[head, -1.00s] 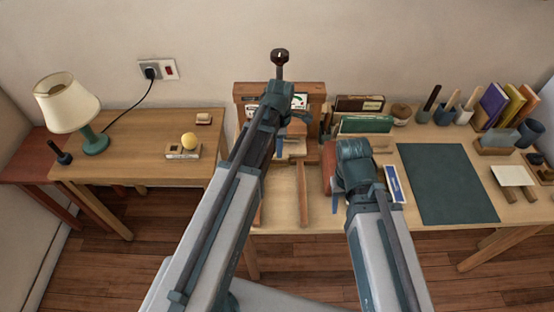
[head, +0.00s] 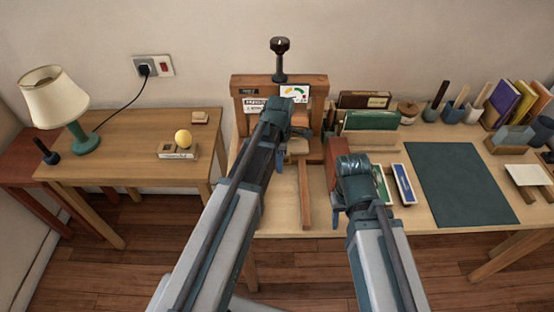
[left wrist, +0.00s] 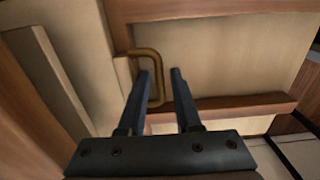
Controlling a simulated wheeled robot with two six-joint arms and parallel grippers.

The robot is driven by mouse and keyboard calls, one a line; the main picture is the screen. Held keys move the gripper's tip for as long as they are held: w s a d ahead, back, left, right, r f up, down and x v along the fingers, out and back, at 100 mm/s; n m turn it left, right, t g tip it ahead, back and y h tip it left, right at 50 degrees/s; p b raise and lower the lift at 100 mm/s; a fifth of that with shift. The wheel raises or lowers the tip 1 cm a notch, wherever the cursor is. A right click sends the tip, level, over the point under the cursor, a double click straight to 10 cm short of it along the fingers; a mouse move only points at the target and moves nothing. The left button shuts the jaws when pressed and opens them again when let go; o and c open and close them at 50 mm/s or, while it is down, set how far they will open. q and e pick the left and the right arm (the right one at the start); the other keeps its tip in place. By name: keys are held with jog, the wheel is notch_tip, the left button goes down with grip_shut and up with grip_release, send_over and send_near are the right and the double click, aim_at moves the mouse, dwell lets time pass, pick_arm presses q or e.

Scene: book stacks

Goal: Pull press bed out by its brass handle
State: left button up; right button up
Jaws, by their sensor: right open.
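The wooden press (head: 316,92) stands on the desk against the wall, with a dark screw and knob (head: 280,47) on top. My left arm covers much of its lower part in the head view. In the left wrist view, the brass handle (left wrist: 156,72) is a bent bar near a pale wooden panel (left wrist: 215,55) with reddish-brown rails. I cannot tell which surface is the press bed. My left gripper (left wrist: 162,82) is open, with the handle between or just beyond its fingertips; contact is unclear. My right gripper (head: 345,212) is open near the desk's front edge, by a red-brown block (head: 336,160).
Right of the press are a rack with green books (head: 370,122), blue and green cards (head: 403,184) and a dark green mat (head: 460,183). Cups and books line the back.

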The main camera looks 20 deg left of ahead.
pick_arm(q)
grip_shut()
jog(key=shift+s, duration=0.1)
jog(key=shift+s+d, duration=0.25)
jog(key=shift+s, duration=0.65)
jog(key=shift+s+d, duration=0.3)
jog(key=shift+s, duration=0.6)
jog(key=shift+s+d, duration=0.25)
jog(key=shift+s, duration=0.75)
jog(key=shift+s+d, duration=0.25)
jog(key=shift+s, duration=0.65)
jog(key=shift+s+d, duration=0.3)
jog(key=shift+s, duration=0.55)
jog(key=shift+s+d, duration=0.25)
jog(key=shift+s, duration=0.75)
